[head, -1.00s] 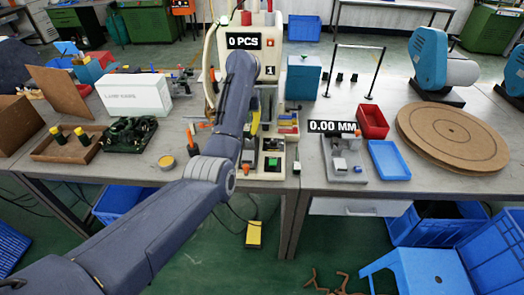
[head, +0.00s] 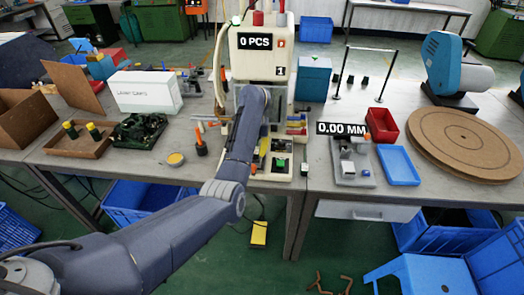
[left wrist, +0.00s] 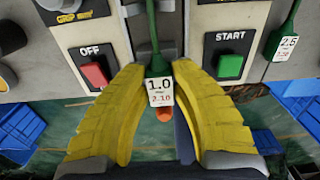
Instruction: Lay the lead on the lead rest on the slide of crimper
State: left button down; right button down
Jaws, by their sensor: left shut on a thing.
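The crimper (head: 262,48) is the tall cream machine with a 0 PCS display at the back middle of the bench. My left gripper (left wrist: 160,80) has yellow fingers close around a green lead (left wrist: 154,28) in the left wrist view. A white tag (left wrist: 160,91) reading 1.0 and an orange end (left wrist: 164,114) show between the fingers. The gripper is over the crimper's front, between a red OFF button (left wrist: 95,75) and a green START button (left wrist: 230,66). My forearm hides much of the crimper's lower front in the head view; I cannot make out the lead rest. My right gripper is not in view.
Another green piece with a 2.5 tag (left wrist: 289,48) is at the right in the left wrist view. A 0.00 MM gauge (head: 352,165), a red bin (head: 382,126) and a blue tray (head: 398,165) are right of the crimper. A white box (head: 146,92) stands left.

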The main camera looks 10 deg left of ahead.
pick_arm(q)
jog(key=shift+f, duration=0.15)
jog(key=c, duration=1.2)
grip_release()
notch_tip(320, 180, up, 5)
jog(key=shift+f, duration=0.1)
jog(key=shift+w+d+r, duration=0.1)
jog(key=shift+w+r, duration=0.05)
jog(key=shift+r, duration=3.6)
